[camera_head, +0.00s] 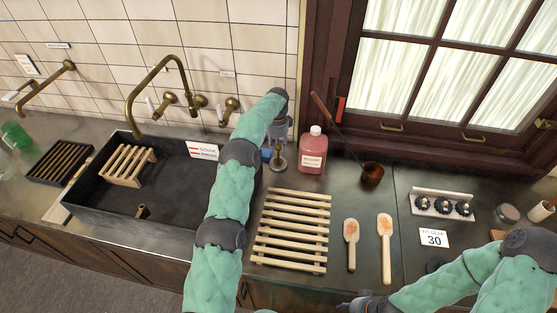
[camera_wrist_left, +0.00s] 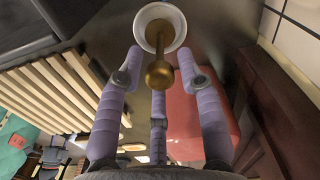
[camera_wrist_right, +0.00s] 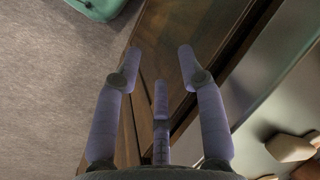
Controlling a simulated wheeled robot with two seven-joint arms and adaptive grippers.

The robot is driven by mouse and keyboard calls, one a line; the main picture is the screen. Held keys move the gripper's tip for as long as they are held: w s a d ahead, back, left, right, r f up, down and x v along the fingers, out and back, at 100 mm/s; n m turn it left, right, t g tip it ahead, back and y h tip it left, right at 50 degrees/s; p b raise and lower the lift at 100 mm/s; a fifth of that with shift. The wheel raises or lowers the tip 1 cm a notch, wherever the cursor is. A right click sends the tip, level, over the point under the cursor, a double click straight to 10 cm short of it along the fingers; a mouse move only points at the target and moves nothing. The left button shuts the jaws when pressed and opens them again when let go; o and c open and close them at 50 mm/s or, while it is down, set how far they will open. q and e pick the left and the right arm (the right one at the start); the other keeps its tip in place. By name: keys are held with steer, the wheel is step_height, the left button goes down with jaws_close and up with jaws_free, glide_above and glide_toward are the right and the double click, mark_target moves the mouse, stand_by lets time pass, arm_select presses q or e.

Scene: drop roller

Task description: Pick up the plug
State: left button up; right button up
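The plug (camera_head: 280,162) is a brass piece with a round knob on a stem and a pale-rimmed round base. It stands on the counter between the sink and the red bottle. In the left wrist view the plug (camera_wrist_left: 158,72) lies between the spread purple fingers of my left gripper (camera_wrist_left: 160,62), with its base beyond the fingertips. The fingers are open, and no firm grip on it shows. My left gripper (camera_head: 279,143) is partly hidden by its own arm in the head view. My right gripper (camera_wrist_right: 161,65) is open and empty near the counter's front edge.
A black sink (camera_head: 175,205) with a brass faucet (camera_head: 158,72) is at left. A red bottle (camera_head: 312,152) stands close right of the plug. A tiled wall (camera_head: 262,45) rises behind.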

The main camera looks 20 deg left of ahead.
mark_target(278, 161)
arm_select(q)
steer(key=shift+d+f, duration=0.15)
steer(key=shift+f, duration=2.5)
jaws_close()
